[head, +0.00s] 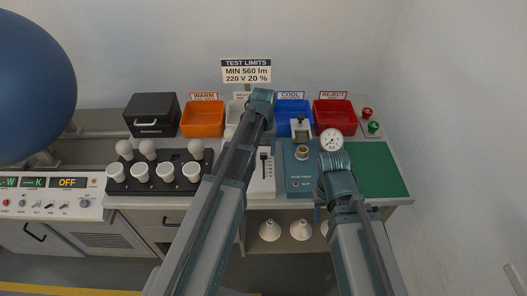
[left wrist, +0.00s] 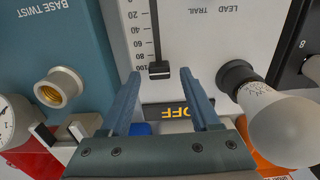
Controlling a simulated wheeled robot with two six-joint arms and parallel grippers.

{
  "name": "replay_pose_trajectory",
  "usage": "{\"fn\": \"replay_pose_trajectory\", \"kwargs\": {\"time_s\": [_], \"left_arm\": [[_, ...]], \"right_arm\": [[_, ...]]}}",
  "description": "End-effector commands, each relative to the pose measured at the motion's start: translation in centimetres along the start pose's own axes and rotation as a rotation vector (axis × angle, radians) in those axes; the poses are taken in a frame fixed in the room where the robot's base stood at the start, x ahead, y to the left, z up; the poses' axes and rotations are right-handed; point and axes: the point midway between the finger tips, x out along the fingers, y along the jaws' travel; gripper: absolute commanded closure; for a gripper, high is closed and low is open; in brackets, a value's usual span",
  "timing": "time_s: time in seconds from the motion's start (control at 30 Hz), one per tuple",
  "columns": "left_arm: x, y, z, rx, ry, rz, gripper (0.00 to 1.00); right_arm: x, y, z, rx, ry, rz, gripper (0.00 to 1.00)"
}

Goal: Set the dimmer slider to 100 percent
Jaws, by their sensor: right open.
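The dimmer slider's black knob (left wrist: 160,70) stands on the white panel (left wrist: 205,45), level with the 100 mark on its scale. In the head view the knob (head: 264,156) is at the far end of its slot. My left gripper (left wrist: 160,78) is open, with one finger on each side of the knob in the picture. The fingers look apart from it; their height above the panel is hard to tell. An orange OFF display (left wrist: 172,112) shows between the fingers. My right gripper (head: 334,163) is open at the right of the blue-green base twist unit; its fingers are not clearly visible.
A black rack (head: 150,187) with several white bulbs stands left of the panel. The base twist unit (head: 299,182) with a gauge (head: 331,140) is on the right. Orange (head: 203,119), blue (head: 291,113) and red (head: 334,113) bins line the back. A green mat (head: 380,172) lies clear.

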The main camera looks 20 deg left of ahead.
Motion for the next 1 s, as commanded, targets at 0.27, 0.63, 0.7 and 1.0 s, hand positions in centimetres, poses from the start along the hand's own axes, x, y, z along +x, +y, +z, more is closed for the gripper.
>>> {"fn": "replay_pose_trajectory", "kwargs": {"time_s": [0.27,0.63,0.7,1.0], "left_arm": [[0.0,0.0,0.1,0.0,-0.003,0.0,0.38],[-2.4,0.0,0.2,0.001,-0.003,0.0,0.38],[-3.3,0.0,0.2,0.001,-0.003,0.0,0.38],[-7.9,0.0,0.1,0.0,-0.003,0.0,0.38]], "right_arm": [[0.0,0.0,0.0,0.0,0.0,0.0,0.5],[-2.4,0.2,0.1,0.0,0.0,0.0,0.5],[-3.3,0.3,0.2,0.0,0.0,0.0,0.5],[-7.8,0.8,0.5,0.0,0.0,0.0,0.5]]}}
